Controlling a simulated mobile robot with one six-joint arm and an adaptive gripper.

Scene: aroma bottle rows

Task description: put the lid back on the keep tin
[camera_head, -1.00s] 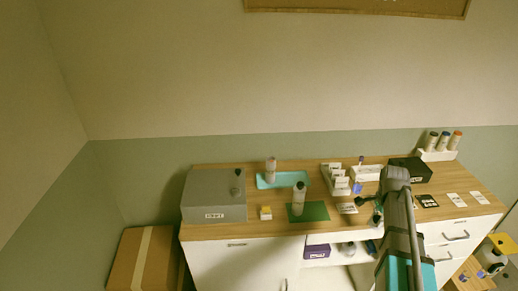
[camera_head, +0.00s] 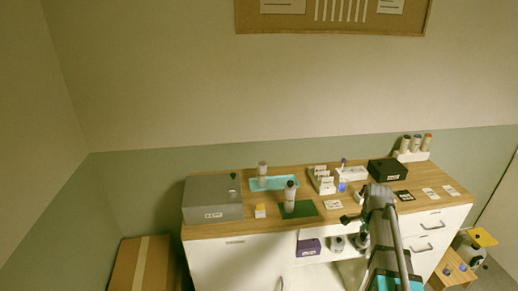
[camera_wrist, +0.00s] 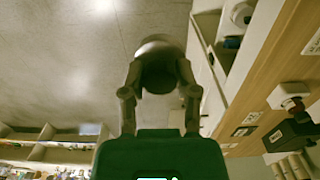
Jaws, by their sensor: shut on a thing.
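My gripper (camera_wrist: 160,85) is shut on a dark, rounded thing (camera_wrist: 160,65) in the wrist view. I cannot tell for sure whether it is the lid. In the head view my gripper (camera_head: 349,219) is by the counter's front edge, right of the green mat. No tin can be named with certainty, as the labels are too small to read. A grey labelled box (camera_head: 205,195) with a dark knob stands at the counter's left. A black labelled box (camera_head: 387,170) stands at the back right. Pale round containers (camera_head: 337,243) sit on the shelf below.
A bottle (camera_head: 290,197) stands on the green mat (camera_head: 308,208). Another bottle (camera_head: 262,172) stands on a teal tray (camera_head: 286,182). A white rack (camera_head: 322,180) and white cards (camera_head: 333,204) are mid-counter. A rack of several bottles (camera_head: 408,156) is at the far right.

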